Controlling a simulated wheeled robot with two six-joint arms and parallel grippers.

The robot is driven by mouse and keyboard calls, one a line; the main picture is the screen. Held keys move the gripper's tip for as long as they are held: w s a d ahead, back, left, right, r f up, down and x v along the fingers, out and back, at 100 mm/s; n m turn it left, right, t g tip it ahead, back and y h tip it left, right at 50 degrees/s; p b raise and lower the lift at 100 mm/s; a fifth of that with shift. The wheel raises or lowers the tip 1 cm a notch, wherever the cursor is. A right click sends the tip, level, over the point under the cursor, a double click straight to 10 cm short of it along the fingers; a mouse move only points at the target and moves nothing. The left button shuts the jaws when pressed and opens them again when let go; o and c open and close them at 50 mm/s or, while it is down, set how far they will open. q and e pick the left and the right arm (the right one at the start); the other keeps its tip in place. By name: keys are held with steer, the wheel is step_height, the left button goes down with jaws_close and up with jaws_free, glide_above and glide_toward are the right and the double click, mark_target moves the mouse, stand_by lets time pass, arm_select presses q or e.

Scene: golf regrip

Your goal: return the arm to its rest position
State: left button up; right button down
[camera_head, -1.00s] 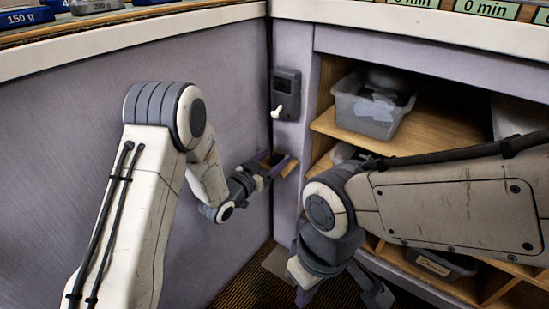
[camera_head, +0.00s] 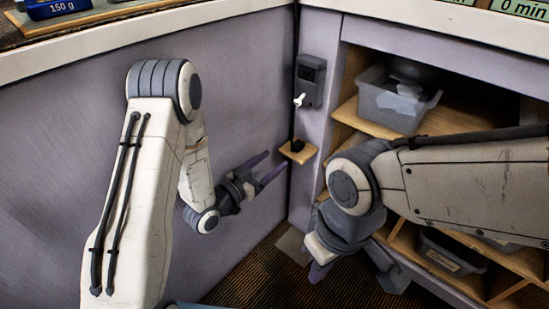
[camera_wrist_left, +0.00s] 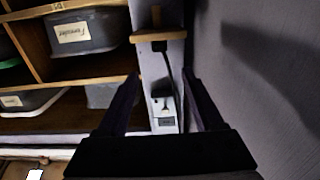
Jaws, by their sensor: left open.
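My left gripper (camera_head: 277,166) is open and empty in the head view, its two dark fingers pointing right toward a small wooden ledge (camera_head: 285,150) on the corner post. The fingertips are a little short of the ledge. In the left wrist view the open fingers (camera_wrist_left: 162,81) have only air between them, with the ledge (camera_wrist_left: 165,36) beyond. My right gripper (camera_head: 345,272) hangs low at the bottom centre, partly hidden by its own arm; its jaw opening is not clear.
A small dark object (camera_head: 298,146) sits on the ledge. A grey wall box (camera_head: 310,80) with a white lever is above. A clear bin (camera_head: 395,98) stands on the shelf at right. A cable (camera_wrist_left: 174,85) hangs below the ledge. The purple side panel (camera_head: 60,170) bounds the left.

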arm_select(q)
steer(key=shift+d, duration=0.1)
stand_by(0.4)
steer(key=s+d+r+m+g+y+p, duration=0.1)
steer(key=s+d+r+g+y+p, duration=0.25)
steer(key=g+y, duration=0.2)
steer(key=s+a+r+g+y+p, duration=0.1)
steer(key=s+r+g, duration=0.2)
steer(key=s, duration=0.6)
steer(key=s+r+g+y, duration=0.2)
steer(key=s+g, duration=0.1)
steer(key=s, duration=0.6)
steer(key=s+a+r+g+y+p, duration=0.1)
steer(key=s+r+g, duration=0.2)
steer(key=s, duration=0.6)
step_height(320, 180, up, 38)
steer(key=n+p, duration=0.1)
steer(key=p, duration=3.6)
steer(key=shift+s+p, duration=0.2)
steer(key=shift+p, duration=0.2)
